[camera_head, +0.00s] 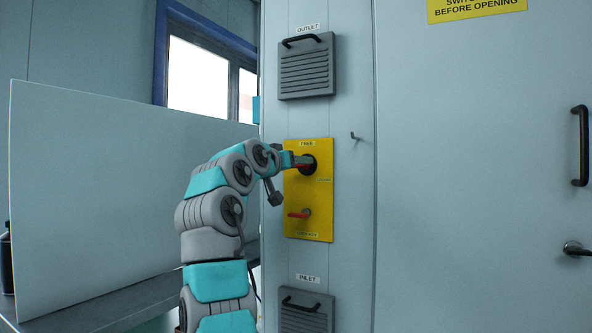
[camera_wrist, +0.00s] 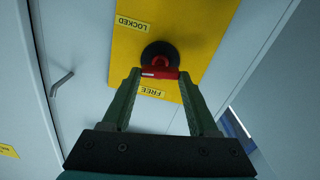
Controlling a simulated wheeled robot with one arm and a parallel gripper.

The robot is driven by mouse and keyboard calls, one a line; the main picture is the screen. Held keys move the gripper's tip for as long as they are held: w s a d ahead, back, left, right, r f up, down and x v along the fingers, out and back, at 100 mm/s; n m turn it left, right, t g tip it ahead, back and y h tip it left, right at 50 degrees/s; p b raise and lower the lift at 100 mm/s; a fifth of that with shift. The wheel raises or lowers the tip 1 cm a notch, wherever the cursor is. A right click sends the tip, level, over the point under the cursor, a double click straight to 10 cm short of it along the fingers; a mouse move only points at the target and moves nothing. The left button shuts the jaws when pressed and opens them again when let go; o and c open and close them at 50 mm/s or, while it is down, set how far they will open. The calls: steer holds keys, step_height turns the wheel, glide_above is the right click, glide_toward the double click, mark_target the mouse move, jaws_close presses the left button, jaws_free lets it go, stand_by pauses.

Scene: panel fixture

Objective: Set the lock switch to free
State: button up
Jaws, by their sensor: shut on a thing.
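The lock switch is a round black knob (camera_head: 309,167) with a red handle on the upper part of a yellow panel (camera_head: 318,200). In the wrist view the black base (camera_wrist: 160,53) and red handle (camera_wrist: 160,73) show clearly. A FREE label (camera_head: 307,143) is above the switch and a LOCKED label (camera_wrist: 133,22) is to its side. My gripper (camera_head: 303,162) reaches in from the left in the head view. Its green fingers (camera_wrist: 160,76) are shut on the red handle, one at each end. The handle's exact pointing direction is hard to tell.
A second red handle (camera_head: 299,214) is lower on the yellow panel. Louvred outlet (camera_head: 306,68) and inlet (camera_head: 305,315) covers are above and below. A small hook (camera_head: 355,136) sticks out to the right. A door handle (camera_head: 579,146) is far right.

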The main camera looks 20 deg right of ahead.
steer(key=n+p, duration=0.4)
steer(key=n, duration=0.4)
steer(key=n+p, duration=0.4)
steer(key=n, duration=0.3)
steer(key=shift+w+a+f+n, duration=0.1)
steer(key=shift+w+a+n, duration=0.05)
steer(key=shift+n, duration=0.25)
steer(key=shift+f, duration=0.1)
steer(key=o, duration=1.4)
steer(key=shift+a, duration=0.1)
steer(key=v, duration=0.7)
steer(key=shift+s+a+b, duration=0.25)
steer(key=shift+b, duration=0.05)
